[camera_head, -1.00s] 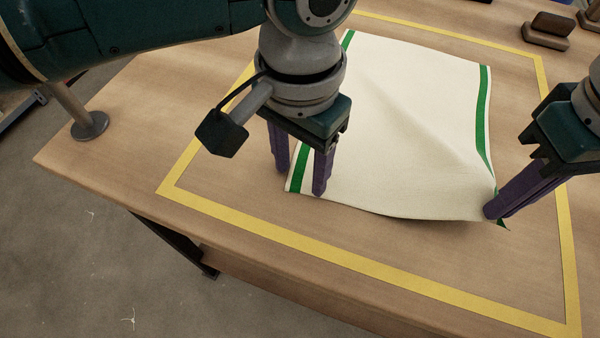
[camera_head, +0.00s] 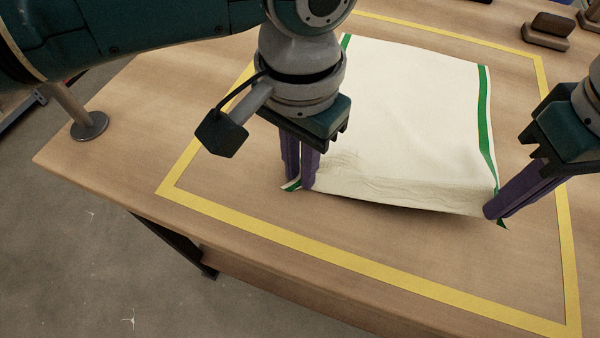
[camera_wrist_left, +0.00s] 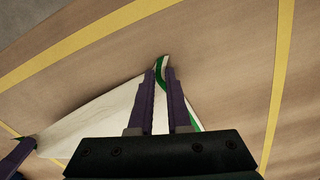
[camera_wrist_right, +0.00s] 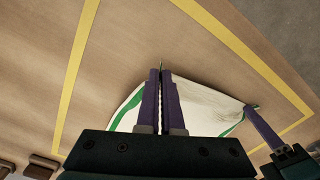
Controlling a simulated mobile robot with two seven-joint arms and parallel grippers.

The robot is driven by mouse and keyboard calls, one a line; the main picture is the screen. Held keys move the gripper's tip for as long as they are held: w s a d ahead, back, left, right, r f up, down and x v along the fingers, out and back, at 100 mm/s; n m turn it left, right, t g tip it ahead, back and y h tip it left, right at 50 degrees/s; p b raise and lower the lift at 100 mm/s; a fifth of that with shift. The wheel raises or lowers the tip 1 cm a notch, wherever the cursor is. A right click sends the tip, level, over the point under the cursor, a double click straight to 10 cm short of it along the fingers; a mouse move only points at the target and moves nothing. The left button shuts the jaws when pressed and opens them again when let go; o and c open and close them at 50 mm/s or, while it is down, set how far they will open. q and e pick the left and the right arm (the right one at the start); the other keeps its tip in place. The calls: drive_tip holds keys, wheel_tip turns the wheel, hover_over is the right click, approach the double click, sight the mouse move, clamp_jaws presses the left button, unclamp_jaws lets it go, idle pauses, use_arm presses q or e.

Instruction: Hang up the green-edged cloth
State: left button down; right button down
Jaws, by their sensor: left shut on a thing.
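The white cloth (camera_head: 410,110) with green edge stripes lies on the wooden table, its near edge wrinkled and slightly raised. My left gripper (camera_head: 298,186) is shut on the cloth's near left corner, by the green stripe; the left wrist view shows the corner (camera_wrist_left: 164,66) poking out between the fingertips. My right gripper (camera_head: 492,214) is at the near right corner, its fingers close together with a bit of green edge sticking out past them. In the right wrist view the fingers (camera_wrist_right: 161,72) are closed with the cloth (camera_wrist_right: 205,108) pinched between them.
Yellow tape (camera_head: 330,265) marks a rectangle on the table (camera_head: 120,150) around the cloth. A brown block on a base (camera_head: 548,30) stands at the back right. A grey post with a round foot (camera_head: 88,125) stands at the left. The near table strip is clear.

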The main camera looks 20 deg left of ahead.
use_arm(q)
drive_tip(key=shift+s+a+f, duration=0.1)
drive_tip(key=shift+f, duration=0.05)
drive_tip(key=shift+r, duration=2.6)
